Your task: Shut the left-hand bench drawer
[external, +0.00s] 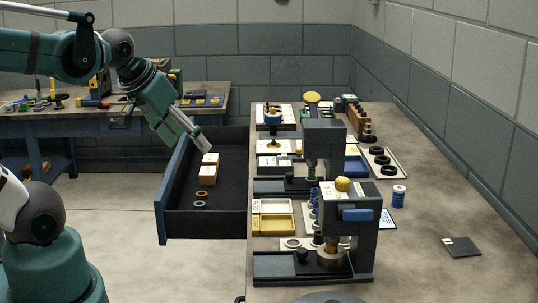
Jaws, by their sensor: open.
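The drawer (206,225) is pulled out from the left side of the long bench (430,200). It has dark walls and a blue front panel (162,217) on its left end. Inside it lie small orange-brown boxes with white tops (208,174) and two small rings (200,205). My gripper (201,141) hangs tilted down to the right, overlapping the drawer's far part in the picture. It looks empty and open, though its fingers are small here. I cannot tell its exact height or whether it touches the drawer.
Two grey presses (359,250) stand near the bench's left edge, with trays, a blue-and-white spool (398,196) and black rings behind or beside them. A second bench (215,95) stands at the back left. The floor left of the drawer is clear.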

